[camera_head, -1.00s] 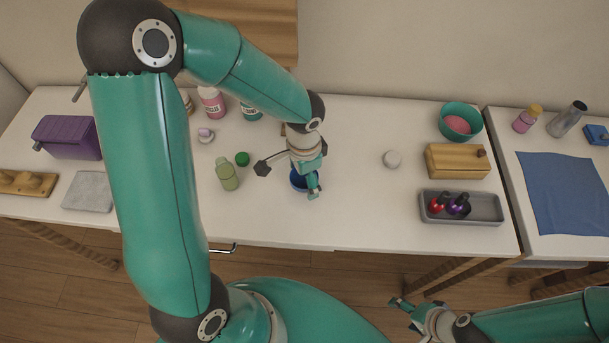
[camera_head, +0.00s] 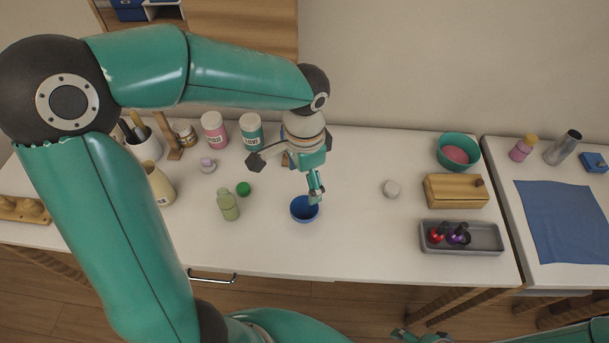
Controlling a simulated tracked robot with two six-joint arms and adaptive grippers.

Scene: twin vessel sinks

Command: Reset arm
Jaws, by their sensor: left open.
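My left arm comes in from the left. Its gripper (camera_head: 315,190) points down above the counter, just over the rim of a small blue cup (camera_head: 303,211). The gripper is open, and nothing shows between its fingers. The cup stands upright on the counter, and its inside looks empty. I cannot tell whether the fingertips touch the rim. Only a small part of my right gripper (camera_head: 405,335) shows at the bottom edge, and its fingers cannot be made out.
A green bottle (camera_head: 228,205) and a green cap (camera_head: 243,189) are left of the cup. A white round piece (camera_head: 391,189), a wooden box (camera_head: 456,190) and a grey tray (camera_head: 487,237) with small bottles are to the right. Counter between cup and tray is clear.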

